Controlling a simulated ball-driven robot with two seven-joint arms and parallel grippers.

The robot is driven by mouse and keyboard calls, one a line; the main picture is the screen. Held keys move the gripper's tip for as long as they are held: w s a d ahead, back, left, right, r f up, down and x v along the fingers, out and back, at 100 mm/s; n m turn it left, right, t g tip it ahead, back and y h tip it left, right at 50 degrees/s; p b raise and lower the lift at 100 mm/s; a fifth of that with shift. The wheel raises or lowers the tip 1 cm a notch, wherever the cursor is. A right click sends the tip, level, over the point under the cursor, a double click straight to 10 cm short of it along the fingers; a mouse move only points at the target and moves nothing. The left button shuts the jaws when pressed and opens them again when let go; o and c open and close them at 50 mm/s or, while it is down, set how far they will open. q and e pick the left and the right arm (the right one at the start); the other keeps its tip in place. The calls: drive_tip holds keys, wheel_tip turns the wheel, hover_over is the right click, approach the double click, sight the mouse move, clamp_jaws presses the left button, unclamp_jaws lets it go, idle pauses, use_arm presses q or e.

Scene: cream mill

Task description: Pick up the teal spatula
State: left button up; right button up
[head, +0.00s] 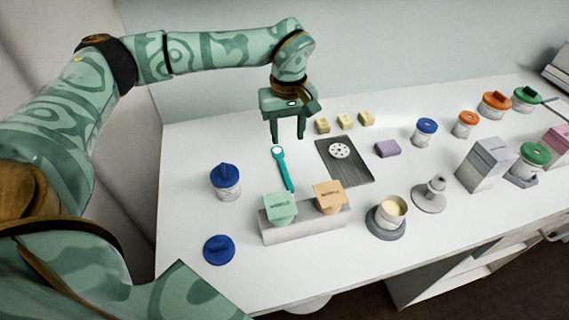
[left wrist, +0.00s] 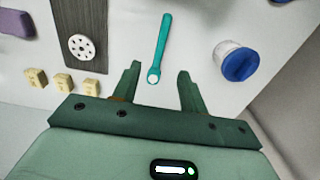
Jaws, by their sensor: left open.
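The teal spatula (head: 283,170) lies flat on the white table, its round pale end toward the back. In the left wrist view the spatula (left wrist: 161,45) points its pale end in between my fingers. My left gripper (head: 288,137) is open and empty, pointing down above the table near that end. In the left wrist view the open fingers of the left gripper (left wrist: 157,80) stand to either side of the spatula's pale end, apart from it. My right gripper is not in view.
A blue-lidded jar (head: 226,190) stands left of the spatula, and a dark board (head: 350,172) lies to its right. A grey block (head: 303,226) with two stamps is in front. Three small yellow blocks (head: 345,122) sit behind. The table between jar and spatula is clear.

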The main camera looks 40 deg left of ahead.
use_arm(q)
drive_tip(key=b, duration=0.1)
hover_over(286, 175)
drive_tip(key=f, duration=0.7)
drive_tip(key=shift+w+f, duration=0.25)
drive_tip(key=shift+s+f+b, duration=0.1)
drive_tip(key=shift+f+b, duration=0.2)
drive_tip(key=shift+f, duration=0.3)
drive_tip(key=f+b, duration=0.1)
drive_tip(key=f, duration=0.3)
drive_tip(key=shift+s, duration=0.2)
drive_tip(key=shift+f, duration=0.25)
clamp_jaws()
